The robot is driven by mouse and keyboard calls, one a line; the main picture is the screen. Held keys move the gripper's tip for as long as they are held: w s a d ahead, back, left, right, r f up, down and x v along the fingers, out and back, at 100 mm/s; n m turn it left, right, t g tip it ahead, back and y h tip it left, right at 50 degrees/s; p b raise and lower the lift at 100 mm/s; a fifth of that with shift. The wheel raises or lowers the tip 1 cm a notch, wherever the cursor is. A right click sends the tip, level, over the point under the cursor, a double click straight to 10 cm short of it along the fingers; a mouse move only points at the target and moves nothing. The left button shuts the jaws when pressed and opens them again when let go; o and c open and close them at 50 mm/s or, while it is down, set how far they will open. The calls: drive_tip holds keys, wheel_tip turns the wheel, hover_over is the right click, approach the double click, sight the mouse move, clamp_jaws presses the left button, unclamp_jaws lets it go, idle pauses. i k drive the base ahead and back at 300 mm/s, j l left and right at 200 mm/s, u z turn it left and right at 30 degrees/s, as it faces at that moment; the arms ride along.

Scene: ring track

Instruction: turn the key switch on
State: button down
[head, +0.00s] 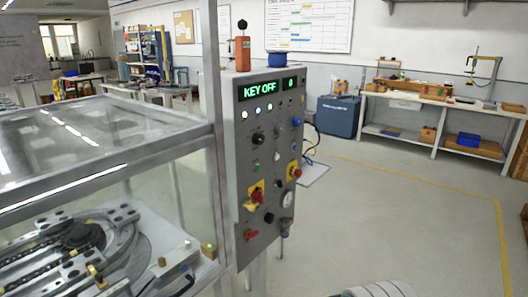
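Below are several small lights and rows of knobs. A red handle on a yellow plate (257,195) and a red knob on yellow (294,172) stand out. A black knob (258,138) sits higher up, and a red knob (250,234) is at the lower left. I cannot tell which control is the key switch at this size.
A glass-sided enclosure (100,150) with a metal frame adjoins the panel on the left. An orange-red item (243,52) and a blue round item (277,59) are on top of the panel. Open floor (390,215) lies to the right, before a workbench (436,101).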

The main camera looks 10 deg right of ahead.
sight(278, 183)
drive_tip(key=i+l+u, duration=0.2)
drive_tip(key=i+l, duration=0.7)
drive_tip(key=i, duration=0.1)
